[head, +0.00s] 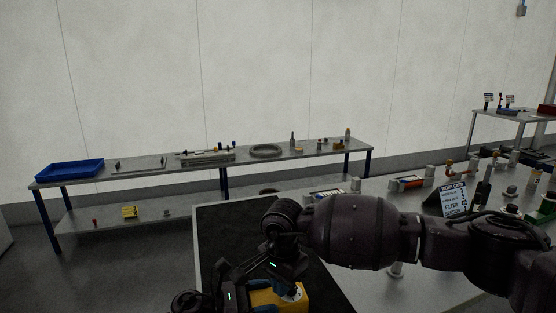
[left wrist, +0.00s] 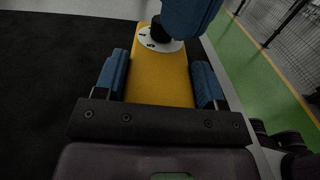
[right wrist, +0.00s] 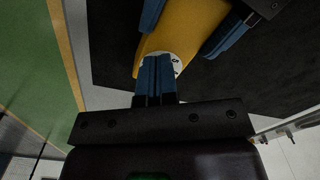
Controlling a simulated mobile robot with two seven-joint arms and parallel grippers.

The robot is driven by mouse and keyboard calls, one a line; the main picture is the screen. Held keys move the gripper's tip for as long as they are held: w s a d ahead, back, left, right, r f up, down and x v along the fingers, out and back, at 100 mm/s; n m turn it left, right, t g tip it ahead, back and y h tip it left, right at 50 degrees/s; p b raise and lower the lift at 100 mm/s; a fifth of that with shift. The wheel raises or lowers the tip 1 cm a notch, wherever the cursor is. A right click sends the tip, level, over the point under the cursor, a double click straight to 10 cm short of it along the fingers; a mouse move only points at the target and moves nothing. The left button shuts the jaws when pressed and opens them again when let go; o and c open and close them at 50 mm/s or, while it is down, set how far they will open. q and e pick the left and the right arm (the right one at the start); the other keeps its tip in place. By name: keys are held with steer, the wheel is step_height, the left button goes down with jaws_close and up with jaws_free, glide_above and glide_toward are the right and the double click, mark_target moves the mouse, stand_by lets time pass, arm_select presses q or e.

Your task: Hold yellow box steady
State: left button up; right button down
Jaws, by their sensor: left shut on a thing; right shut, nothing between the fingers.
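The yellow box (head: 276,299) is on the black mat (head: 228,222) at the bottom of the head view. In the left wrist view, the box (left wrist: 160,82) lies between the two blue fingers of my left gripper (left wrist: 160,78), which is shut on its sides. A white dial (left wrist: 158,40) with dark marks and a black knob (left wrist: 160,30) is at the box's far end. My right gripper (right wrist: 157,62) has its blue fingers together over the dial (right wrist: 172,62). I cannot tell whether its tips touch the knob, which is hidden in the right wrist view.
My right arm crosses over the grey table (head: 375,200). A work card (head: 453,198) and several parts stand at its right. A long shelf (head: 140,174) with a blue tray (head: 69,169) stands behind. The mat left of the box looks clear.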

steer(key=shift+s+d+f, duration=0.15)
steer(key=shift+d+f, duration=0.1)
steer(key=shift+f, duration=0.25)
steer(key=shift+s+d+f, duration=0.1)
steer(key=shift+d+f, duration=0.15)
steer(key=shift+f, duration=0.2)
steer(key=shift+a, duration=0.1)
steer(key=shift+s+a, duration=0.2)
steer(key=shift+s, duration=0.15)
steer(key=shift+r, duration=0.5)
step_height(320, 180, up, 6)
steer(key=shift+a+f, duration=0.1)
steer(key=shift+a, duration=0.05)
steer(key=shift+w, duration=0.1)
